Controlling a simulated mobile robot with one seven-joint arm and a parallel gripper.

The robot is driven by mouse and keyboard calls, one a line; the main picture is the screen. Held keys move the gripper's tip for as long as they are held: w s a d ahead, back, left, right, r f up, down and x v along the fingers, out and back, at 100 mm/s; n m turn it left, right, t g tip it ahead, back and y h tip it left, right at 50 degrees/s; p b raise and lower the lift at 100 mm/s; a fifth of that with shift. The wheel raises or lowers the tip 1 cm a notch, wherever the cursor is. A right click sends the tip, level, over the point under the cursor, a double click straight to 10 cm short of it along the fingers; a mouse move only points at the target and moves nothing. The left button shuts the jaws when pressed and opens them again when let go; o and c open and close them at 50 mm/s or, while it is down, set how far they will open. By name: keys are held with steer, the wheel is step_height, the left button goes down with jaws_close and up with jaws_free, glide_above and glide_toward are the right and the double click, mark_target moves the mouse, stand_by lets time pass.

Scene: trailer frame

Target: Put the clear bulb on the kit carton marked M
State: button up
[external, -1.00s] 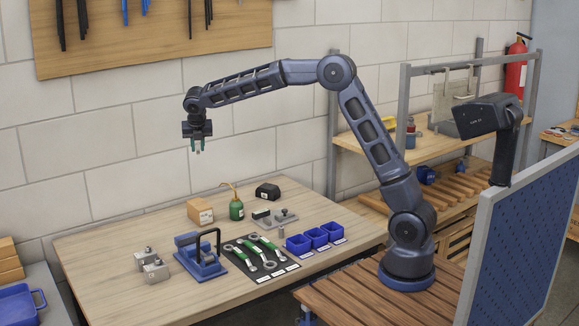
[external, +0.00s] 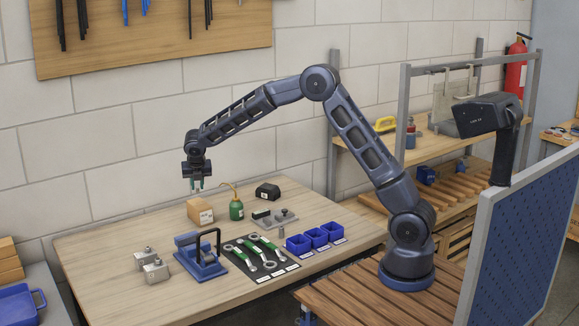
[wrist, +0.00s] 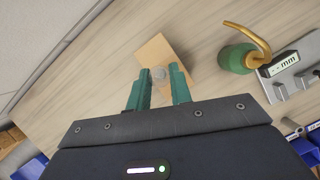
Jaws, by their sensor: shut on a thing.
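My gripper (external: 196,186) hangs fingers-down above the back left part of the workbench. In the wrist view its two green fingers (wrist: 158,77) are closed on a small clear bulb (wrist: 158,73), which is hard to make out. A tan carton (external: 200,212) stands on the bench under the gripper, with a gap between them. The carton also shows in the wrist view (wrist: 153,50), behind the fingertips. A small mark shows on its front side in the external view, too small to read.
A green oil can (external: 236,208) stands just right of the carton. A black box (external: 267,192) and a grey fixture (external: 280,219) are farther right. A blue vise-like tool (external: 199,260), wrenches on a dark mat (external: 237,262) and blue bins (external: 318,237) lie nearer the front.

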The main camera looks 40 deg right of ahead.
steer(key=shift+f, duration=2.25)
steer(key=shift+f, duration=0.15)
steer(key=o, duration=0.8)
steer(key=shift+c, duration=0.2)
steer(key=v, duration=1.2)
